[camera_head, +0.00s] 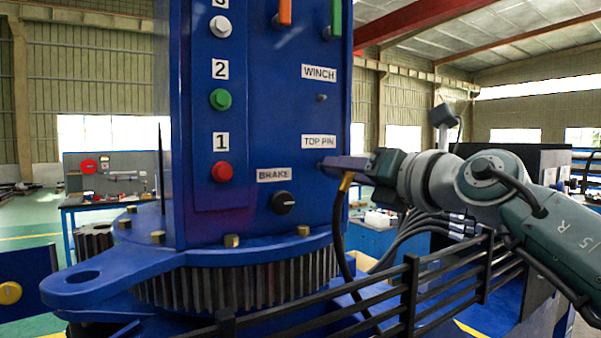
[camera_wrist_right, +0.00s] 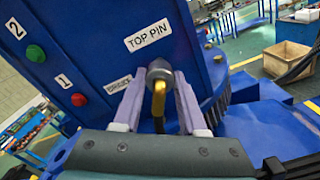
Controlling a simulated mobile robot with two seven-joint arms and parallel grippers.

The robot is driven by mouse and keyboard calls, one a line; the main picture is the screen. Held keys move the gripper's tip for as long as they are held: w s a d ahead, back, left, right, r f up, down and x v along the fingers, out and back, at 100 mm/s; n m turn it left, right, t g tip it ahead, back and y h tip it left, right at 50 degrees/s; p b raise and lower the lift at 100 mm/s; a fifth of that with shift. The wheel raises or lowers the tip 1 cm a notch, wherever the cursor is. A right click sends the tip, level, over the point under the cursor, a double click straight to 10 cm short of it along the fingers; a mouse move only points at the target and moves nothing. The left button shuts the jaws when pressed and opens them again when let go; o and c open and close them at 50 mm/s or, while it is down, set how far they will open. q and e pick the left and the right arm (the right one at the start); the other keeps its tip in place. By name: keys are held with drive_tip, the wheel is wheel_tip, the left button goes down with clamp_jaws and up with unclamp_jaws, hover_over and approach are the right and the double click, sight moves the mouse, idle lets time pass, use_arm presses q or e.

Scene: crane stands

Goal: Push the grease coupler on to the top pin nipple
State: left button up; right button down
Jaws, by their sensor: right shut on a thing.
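My right gripper (camera_head: 328,167) comes in from the right, level with the blue column's face just below the TOP PIN label (camera_head: 319,142). In the right wrist view its two pale fingers (camera_wrist_right: 160,88) are shut on the grease coupler (camera_wrist_right: 159,70), a grey cylinder with a yellow bent fitting (camera_wrist_right: 159,97). The coupler's front end is at or very near the column face under the TOP PIN label. The top pin nipple is hidden behind the coupler and gripper, so I cannot tell whether it is seated. A black hose (camera_head: 340,235) hangs from the yellow fitting. My left gripper is not in view.
A toothed ring (camera_head: 240,282) lies below. Black railings (camera_head: 410,290) run under my right arm.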

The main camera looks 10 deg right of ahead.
drive_tip(key=shift+w+a+b, duration=0.2)
drive_tip(key=shift+w+b, duration=0.15)
drive_tip(key=shift+w, duration=0.2)
drive_tip(key=shift+c, duration=1.9)
unclamp_jaws()
drive_tip(key=p+v, duration=0.2)
drive_tip(key=p, duration=0.1)
drive_tip(key=shift+s+d+r, duration=0.1)
drive_tip(key=shift+s+r, duration=0.1)
drive_tip(key=shift+s, duration=0.05)
drive_tip(key=shift+p+v, duration=0.65)
drive_tip(key=shift+v, duration=0.6)
drive_tip(key=shift+f, duration=0.2)
